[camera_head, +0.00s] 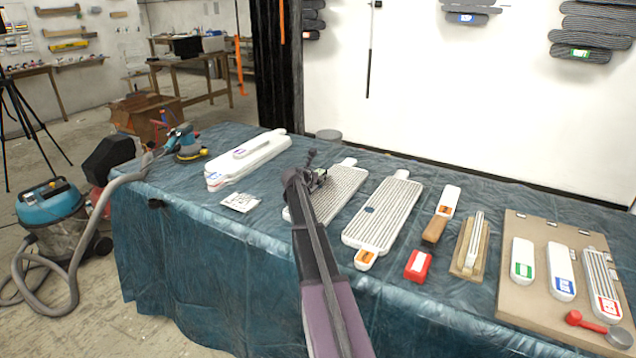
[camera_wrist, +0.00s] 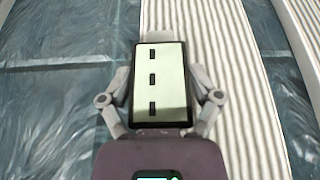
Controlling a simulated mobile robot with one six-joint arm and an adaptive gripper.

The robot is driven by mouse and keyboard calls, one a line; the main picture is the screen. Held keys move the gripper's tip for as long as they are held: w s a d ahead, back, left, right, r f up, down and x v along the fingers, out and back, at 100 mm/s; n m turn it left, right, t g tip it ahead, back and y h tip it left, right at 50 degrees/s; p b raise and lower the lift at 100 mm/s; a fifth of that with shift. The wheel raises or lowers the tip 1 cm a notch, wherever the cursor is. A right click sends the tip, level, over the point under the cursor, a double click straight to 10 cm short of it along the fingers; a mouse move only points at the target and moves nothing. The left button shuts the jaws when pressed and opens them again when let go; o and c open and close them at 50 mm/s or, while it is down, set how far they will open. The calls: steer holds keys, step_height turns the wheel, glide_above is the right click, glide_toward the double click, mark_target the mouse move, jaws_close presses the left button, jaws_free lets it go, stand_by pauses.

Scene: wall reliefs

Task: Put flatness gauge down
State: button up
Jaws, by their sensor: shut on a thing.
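The flatness gauge (camera_wrist: 160,65) shows in the wrist view as a dark-framed slab with a pale face and three dark marks in a row. My gripper (camera_wrist: 160,92) has a finger on each side of it and is shut on it. In the head view my gripper (camera_head: 316,180) is over the left ribbed panel (camera_head: 342,192) on the table, and my arm hides part of that panel. In the wrist view the gauge overlaps the edge between the blue cover and the ribbed panel (camera_wrist: 222,50). I cannot tell whether it touches the panel.
The blue-covered table (camera_head: 215,235) also holds a second ribbed panel (camera_head: 385,212), a white stack (camera_head: 250,158), a white card (camera_head: 240,201), a red block (camera_head: 418,266) and a board (camera_head: 515,300) with several narrow pieces. Bare cover shows left of my gripper.

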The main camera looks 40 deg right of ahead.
steer(key=shift+f, duration=0.4)
steer(key=o, duration=1.1)
steer(key=shift+c, duration=0.2)
steer(key=shift+r, duration=0.25)
steer(key=p+v, duration=0.4)
steer(key=v, duration=0.6)
steer(key=shift+s+a+r, duration=0.1)
steer(key=shift+s+a, duration=0.05)
steer(key=shift+p+v, duration=0.3)
steer(key=shift+v, duration=0.45)
steer(key=shift+a, duration=0.15)
